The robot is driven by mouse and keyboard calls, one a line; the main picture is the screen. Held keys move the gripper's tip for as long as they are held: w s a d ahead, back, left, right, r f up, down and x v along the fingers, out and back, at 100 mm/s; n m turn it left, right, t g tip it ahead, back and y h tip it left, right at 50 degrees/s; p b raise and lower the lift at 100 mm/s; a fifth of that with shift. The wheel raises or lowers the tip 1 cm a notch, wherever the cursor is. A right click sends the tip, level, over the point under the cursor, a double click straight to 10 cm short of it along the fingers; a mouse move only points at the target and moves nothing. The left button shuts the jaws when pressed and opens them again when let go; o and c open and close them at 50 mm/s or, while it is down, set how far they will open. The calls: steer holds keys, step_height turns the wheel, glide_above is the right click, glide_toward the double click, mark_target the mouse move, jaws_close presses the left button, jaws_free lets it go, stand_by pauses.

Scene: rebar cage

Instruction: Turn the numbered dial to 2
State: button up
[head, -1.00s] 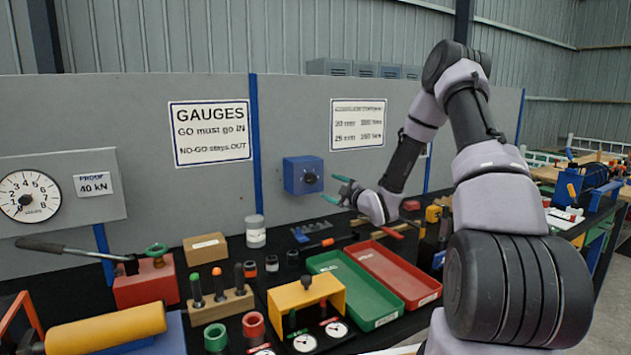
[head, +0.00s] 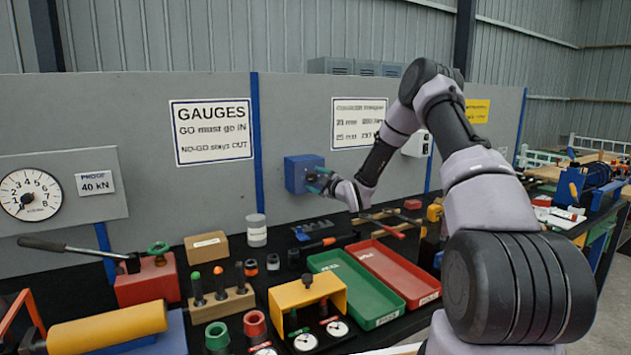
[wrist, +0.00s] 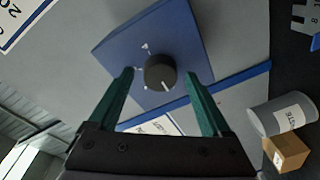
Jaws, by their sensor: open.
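The dial (wrist: 160,72) is a round black knob with a white pointer line, on the front of a blue box (head: 295,173) fixed to the grey panel. Small white marks sit around the knob in the wrist view, too small to read as numbers. The blue box also fills the upper middle of the wrist view (wrist: 112,48). My gripper (head: 318,180) is in front of the box. In the wrist view its two green fingers (wrist: 158,92) are open, one on each side of the knob, with gaps on both sides. In the head view my gripper hides the knob.
Below the box, the bench holds a green tray (head: 321,265), a red tray (head: 373,251), a grey-white can (head: 256,231) and a cardboard box (head: 206,246). The can also shows in the wrist view (wrist: 278,115). The space directly around the blue box is clear.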

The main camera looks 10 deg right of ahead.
jaws_close()
steer(key=shift+m, duration=0.3)
steer(key=m, duration=0.5)
steer(key=shift+f+m+t, duration=0.15)
steer(key=shift+m+t, duration=0.15)
steer(key=shift+t, duration=0.1)
steer(key=m, duration=0.6)
steer(key=shift+t+h, duration=0.3)
jaws_free()
